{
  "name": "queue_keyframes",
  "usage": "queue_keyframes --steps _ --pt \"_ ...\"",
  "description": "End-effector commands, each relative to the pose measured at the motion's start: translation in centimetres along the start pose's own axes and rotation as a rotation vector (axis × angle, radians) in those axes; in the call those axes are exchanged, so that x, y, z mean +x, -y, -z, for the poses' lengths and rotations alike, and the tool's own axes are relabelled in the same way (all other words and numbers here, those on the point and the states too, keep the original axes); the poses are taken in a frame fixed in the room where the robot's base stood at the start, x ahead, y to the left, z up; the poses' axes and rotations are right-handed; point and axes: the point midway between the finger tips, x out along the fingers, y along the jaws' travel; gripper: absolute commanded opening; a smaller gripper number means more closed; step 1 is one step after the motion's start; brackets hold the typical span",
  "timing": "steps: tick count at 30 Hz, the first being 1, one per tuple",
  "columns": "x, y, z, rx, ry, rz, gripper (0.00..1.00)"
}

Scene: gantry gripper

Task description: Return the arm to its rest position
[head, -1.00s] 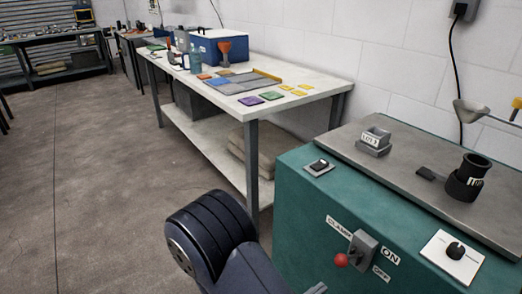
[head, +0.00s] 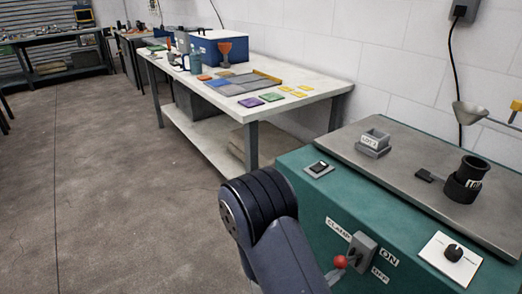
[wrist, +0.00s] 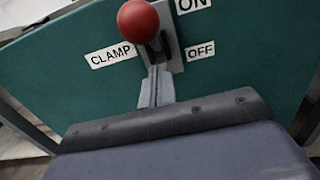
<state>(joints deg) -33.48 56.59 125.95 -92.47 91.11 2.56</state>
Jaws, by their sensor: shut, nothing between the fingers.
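My gripper (wrist: 156,88) is shut and empty in the wrist view, its fingertips just below the clamp switch. The switch has a red ball knob (wrist: 138,21) on a lever and a grey plate (wrist: 172,40). In the head view the red knob (head: 340,262) sticks out to the left of the grey switch plate (head: 361,250), between the CLAMP, ON and OFF labels. My dark arm (head: 258,205) reaches in front of the green cabinet (head: 318,215), and my gripper (head: 335,277) shows only in small part beside the knob. Whether it touches the switch I cannot tell.
Behind stands a white workbench (head: 290,72) with a blue box (head: 218,48). The floor at left is clear.

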Motion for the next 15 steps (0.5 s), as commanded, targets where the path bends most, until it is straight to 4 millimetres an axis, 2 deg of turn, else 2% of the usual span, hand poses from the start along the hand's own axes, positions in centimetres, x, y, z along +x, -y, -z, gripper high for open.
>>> queue_keyframes --steps 15 --pt "0.2 0.0 6.5 -0.001 0.0 0.0 0.0"
